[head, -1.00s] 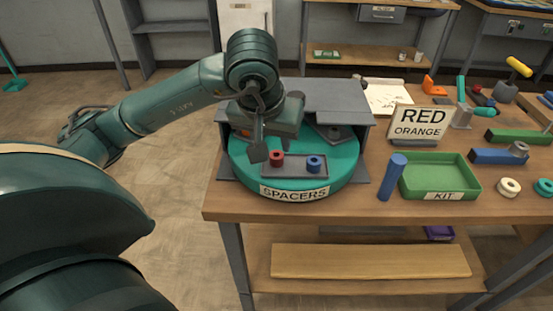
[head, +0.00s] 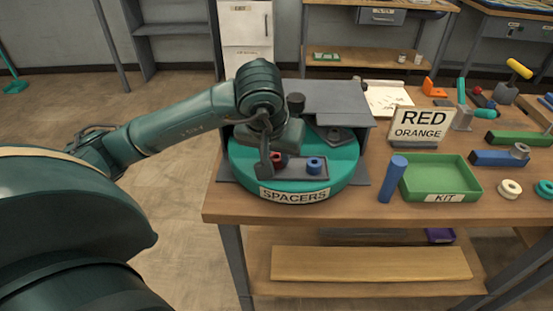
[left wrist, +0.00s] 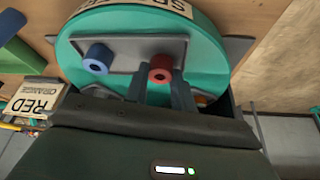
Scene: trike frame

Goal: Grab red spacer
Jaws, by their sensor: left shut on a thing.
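The red spacer (head: 280,160) sits on the grey plate (head: 300,172) of the teal SPACERS turntable, partly hidden by my gripper in the head view. In the left wrist view the red spacer (left wrist: 160,69) stands at the tips of my fingers. My left gripper (head: 270,165) is down at the plate, shut on the red spacer. The blue spacer (head: 314,165) stands beside it on the same plate, apart from my fingers; it also shows in the left wrist view (left wrist: 97,60). My right gripper is not in view.
A grey housing (head: 325,97) covers the back of the turntable (head: 345,175). To the right are a blue cylinder (head: 392,178), a green KIT tray (head: 472,188) and a RED ORANGE sign (head: 421,124). The wooden table's front edge is close below the turntable.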

